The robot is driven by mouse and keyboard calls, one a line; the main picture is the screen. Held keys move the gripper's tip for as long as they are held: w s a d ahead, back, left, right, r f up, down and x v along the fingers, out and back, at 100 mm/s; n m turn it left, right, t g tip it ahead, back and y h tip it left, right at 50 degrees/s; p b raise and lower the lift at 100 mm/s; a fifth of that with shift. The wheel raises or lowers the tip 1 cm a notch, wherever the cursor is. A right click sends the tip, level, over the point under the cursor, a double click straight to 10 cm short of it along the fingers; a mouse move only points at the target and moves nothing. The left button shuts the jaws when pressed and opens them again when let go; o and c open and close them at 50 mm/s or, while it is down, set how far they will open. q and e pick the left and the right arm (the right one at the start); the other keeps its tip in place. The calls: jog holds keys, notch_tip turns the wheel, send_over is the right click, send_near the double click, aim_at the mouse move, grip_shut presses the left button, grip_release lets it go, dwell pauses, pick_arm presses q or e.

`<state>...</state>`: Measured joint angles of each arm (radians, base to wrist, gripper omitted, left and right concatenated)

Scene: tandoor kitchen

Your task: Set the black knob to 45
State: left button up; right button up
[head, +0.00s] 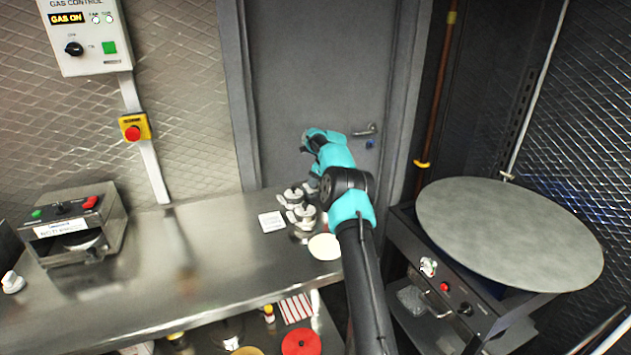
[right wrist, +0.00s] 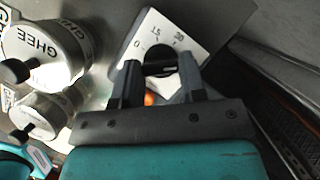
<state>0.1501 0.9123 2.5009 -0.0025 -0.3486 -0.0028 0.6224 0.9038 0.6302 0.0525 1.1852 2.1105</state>
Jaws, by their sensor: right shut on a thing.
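The black knob (right wrist: 160,64) sits on a white dial plate (right wrist: 186,30) in the right wrist view. The numbers 0, 15 and 30 can be read along the plate's far side; the rest of the scale is hidden by my fingers. My right gripper (right wrist: 158,72) is shut on the knob, with one finger on each side. A small orange spot (right wrist: 149,99) shows just below the knob. I cannot clearly tell the knob's setting. In the head view my right arm reaches toward the back of the counter and hides the dial. My left gripper is in neither view.
Lidded jars (head: 303,214), one marked GHEE (right wrist: 45,45), stand close to the left of my right gripper. A steel counter (head: 220,265) has free room left of them. A grey door (head: 310,80) is behind. A large round plate (head: 510,235) stands right.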

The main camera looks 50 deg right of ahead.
jog(key=o, duration=0.9)
jog(key=v, duration=1.7)
jog(key=shift+s+d+r, duration=0.1)
jog(key=shift+s+r, duration=0.05)
jog(key=shift+r, duration=0.05)
